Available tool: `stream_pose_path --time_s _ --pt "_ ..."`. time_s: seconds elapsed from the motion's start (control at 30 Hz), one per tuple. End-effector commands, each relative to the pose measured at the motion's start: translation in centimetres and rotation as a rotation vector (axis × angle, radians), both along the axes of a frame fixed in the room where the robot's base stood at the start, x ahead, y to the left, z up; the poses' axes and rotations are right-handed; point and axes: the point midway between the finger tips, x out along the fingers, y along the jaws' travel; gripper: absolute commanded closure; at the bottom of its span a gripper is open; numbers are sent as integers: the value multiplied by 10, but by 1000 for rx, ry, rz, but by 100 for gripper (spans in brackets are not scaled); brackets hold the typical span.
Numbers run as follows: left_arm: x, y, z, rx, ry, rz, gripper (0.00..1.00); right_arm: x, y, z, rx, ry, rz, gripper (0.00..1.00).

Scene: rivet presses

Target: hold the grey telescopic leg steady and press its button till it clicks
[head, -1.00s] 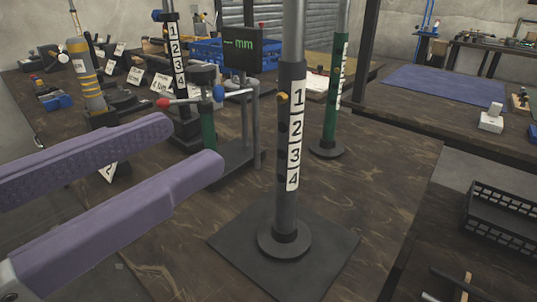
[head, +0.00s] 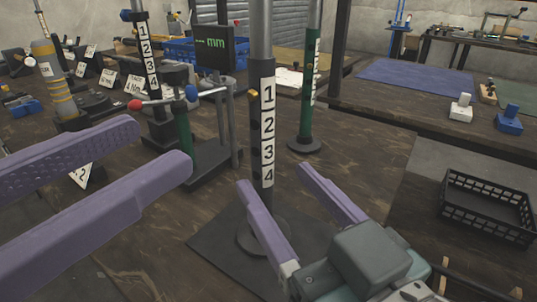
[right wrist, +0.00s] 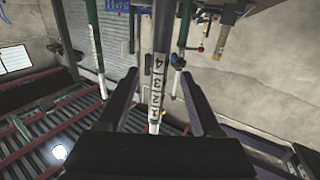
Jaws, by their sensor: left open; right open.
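The grey telescopic leg (head: 261,65) stands upright at the centre of the head view, with a white strip numbered 1 to 4. A small yellow button (head: 252,95) shows near the 1. My right gripper (head: 273,177) is open, low in front of the leg; one finger covers part of its foot. In the right wrist view the leg (right wrist: 161,45) appears upside down between the open fingers (right wrist: 156,82); contact cannot be told. My left gripper (head: 162,145) is open and empty, left of the leg and apart from it.
The leg stands on a dark square mat (head: 215,248). A green numbered leg (head: 306,105) stands behind right, and a press with a mm display (head: 215,48) behind left. A black crate (head: 487,208) is at the right. Bare tabletop (head: 365,160) lies right of the leg.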

Motion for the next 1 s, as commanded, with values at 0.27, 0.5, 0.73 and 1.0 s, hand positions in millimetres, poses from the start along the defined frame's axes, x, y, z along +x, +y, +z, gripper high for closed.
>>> stream_pose_path --time_s 0.27,0.5,0.73,1.0 --pt "0 0 0 0 0 0 50 48 21 1 1 -2 -1 34" --pt "0 0 0 0 0 0 50 73 32 1 0 0 -1 34" --pt "0 0 0 0 0 0 50 77 34 0 0 2 -1 34" --pt "0 0 0 0 0 0 50 77 34 0 -1 2 -1 51"
